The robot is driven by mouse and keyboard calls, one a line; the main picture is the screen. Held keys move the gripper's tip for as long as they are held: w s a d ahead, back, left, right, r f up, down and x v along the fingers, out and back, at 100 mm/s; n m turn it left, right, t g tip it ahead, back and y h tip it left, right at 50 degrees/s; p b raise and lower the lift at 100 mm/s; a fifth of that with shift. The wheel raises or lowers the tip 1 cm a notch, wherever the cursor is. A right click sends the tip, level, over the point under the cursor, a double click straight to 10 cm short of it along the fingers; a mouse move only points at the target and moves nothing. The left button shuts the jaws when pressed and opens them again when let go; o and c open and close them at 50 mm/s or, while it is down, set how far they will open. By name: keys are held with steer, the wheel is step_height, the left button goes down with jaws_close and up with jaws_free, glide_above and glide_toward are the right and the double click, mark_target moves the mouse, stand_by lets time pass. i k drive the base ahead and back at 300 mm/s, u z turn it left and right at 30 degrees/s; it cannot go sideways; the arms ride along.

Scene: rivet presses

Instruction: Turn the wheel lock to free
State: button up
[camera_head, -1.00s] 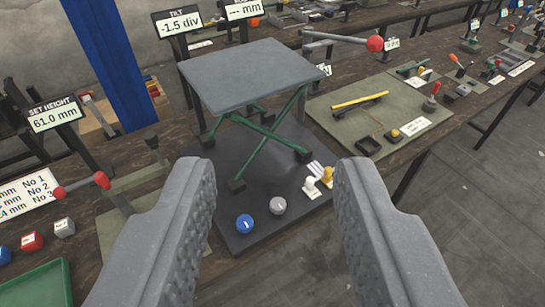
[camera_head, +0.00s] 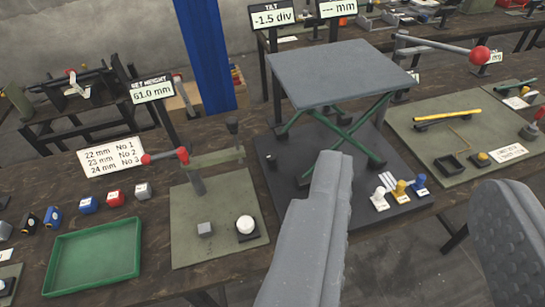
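No part is clearly labelled as the wheel lock, and I cannot tell which control it is. A lift table with a grey top (camera_head: 338,72) and green crossed legs stands on a black base (camera_head: 278,178). At the base's right front stand a white lever (camera_head: 379,199), a yellow lever (camera_head: 400,189) and a blue lever (camera_head: 420,182) beside a striped label. My gripper (camera_head: 412,176) is open and empty, its fingers wide apart in front of the base. The left finger covers the base's front part, where blue and grey balls showed earlier.
Left are a green mat (camera_head: 190,248) with a grey cube (camera_head: 205,230) and white knob (camera_head: 246,225), a red-ended lever (camera_head: 164,156), a green tray (camera_head: 60,276) and colored blocks (camera_head: 115,198). A red-ball arm (camera_head: 480,55) juts out behind. A blue post (camera_head: 205,55) rises behind.

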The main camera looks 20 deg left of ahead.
mark_target(271, 158)
steer(key=u, duration=0.35)
steer(key=i, duration=0.85)
steer(key=u, duration=0.15)
